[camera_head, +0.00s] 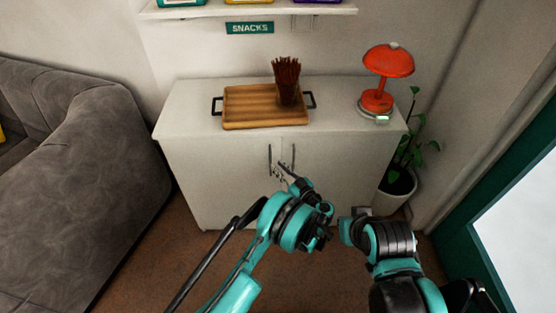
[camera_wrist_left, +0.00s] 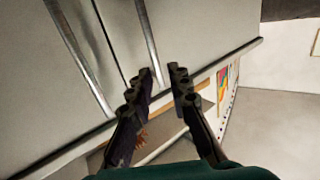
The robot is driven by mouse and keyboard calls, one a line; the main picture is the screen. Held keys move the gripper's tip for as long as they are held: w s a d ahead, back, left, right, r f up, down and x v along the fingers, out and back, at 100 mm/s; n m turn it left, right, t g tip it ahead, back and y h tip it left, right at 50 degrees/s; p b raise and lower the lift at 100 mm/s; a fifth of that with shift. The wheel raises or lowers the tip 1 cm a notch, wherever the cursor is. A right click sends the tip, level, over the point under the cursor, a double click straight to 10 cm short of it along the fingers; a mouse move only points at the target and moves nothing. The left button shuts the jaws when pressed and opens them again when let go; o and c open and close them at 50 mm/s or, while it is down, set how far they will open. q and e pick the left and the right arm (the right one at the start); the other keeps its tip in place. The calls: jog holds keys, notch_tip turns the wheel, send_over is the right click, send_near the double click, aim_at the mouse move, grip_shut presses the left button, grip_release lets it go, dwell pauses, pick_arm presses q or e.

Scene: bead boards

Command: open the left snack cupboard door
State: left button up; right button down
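The white snack cupboard (camera_head: 225,180) has two shut doors with upright metal bar handles at the middle seam. The left door's handle (camera_head: 270,159) stands beside the right door's handle (camera_head: 293,157). My left gripper (camera_head: 281,170) is in front of the doors, close to the lower part of the handles. In the left wrist view my left gripper (camera_wrist_left: 163,78) has its two dark fingers apart. The end of one handle bar (camera_wrist_left: 148,42) comes down close to the fingertips; I cannot tell if they touch. Another handle bar (camera_wrist_left: 77,52) is farther left.
A wooden tray (camera_head: 245,108) with a holder of brown sticks (camera_head: 286,85) and a red lamp (camera_head: 385,75) stand on the cupboard. A grey sofa (camera_head: 75,170) is at left. A potted plant (camera_head: 396,185) is at right. My right arm is close beside the left wrist.

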pick_arm(q)
jog(key=x, duration=0.2)
jog(key=b+x, duration=0.1)
jog(key=x, duration=0.1)
jog(key=b+x, duration=0.1)
jog(key=x, duration=0.2)
jog(key=shift+w+d+f, duration=0.2)
jog(key=shift+w+f, duration=0.1)
jog(key=shift+f, duration=0.05)
jog(key=shift+c, duration=0.2)
grip_shut()
